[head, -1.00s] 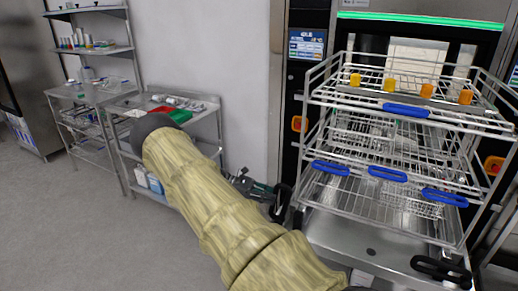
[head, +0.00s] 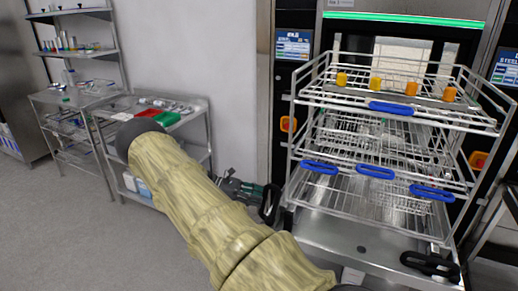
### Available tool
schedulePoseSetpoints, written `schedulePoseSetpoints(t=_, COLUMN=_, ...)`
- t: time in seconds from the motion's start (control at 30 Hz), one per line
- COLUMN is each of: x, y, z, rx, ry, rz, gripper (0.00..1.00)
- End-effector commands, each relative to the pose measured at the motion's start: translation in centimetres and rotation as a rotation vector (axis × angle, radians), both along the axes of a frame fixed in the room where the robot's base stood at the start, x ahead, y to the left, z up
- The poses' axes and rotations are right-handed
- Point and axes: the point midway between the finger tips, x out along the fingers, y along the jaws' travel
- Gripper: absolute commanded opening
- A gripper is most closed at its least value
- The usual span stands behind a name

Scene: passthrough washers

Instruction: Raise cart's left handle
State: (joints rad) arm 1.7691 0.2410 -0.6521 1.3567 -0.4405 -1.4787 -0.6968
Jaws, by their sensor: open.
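The cart (head: 340,231) stands in front of the washer at right. Its left handle (head: 270,204) is a black loop at the cart's left front corner, hanging low and roughly upright in the picture. The matching black right handle (head: 430,264) sticks out flatter at the right front corner. My gripper (head: 254,190), dark with green parts, is open and just left of the left handle. It is small and partly hidden behind my arm, so I cannot tell whether it touches the handle. Nothing shows between its fingers.
Wire racks with blue handles (head: 375,172) and orange pieces (head: 411,88) sit on the cart. The washer (head: 400,19) with a green light strip is behind. Steel tables (head: 207,104) with a red and a green tray stand at left. The grey floor at lower left is clear.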

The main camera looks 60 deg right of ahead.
Motion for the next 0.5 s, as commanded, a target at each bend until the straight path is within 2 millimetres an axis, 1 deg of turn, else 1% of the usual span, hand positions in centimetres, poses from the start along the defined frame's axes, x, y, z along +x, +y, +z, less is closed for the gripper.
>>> schedulePoseSetpoints(t=0.3, x=5.2, y=1.6, z=0.7, rx=0.000, ry=-0.002, rz=0.002, gripper=0.42)
schedulePoseSetpoints(t=0.5, x=8.2, y=2.4, z=1.2, rx=0.001, ry=0.000, rz=0.001, gripper=0.42)
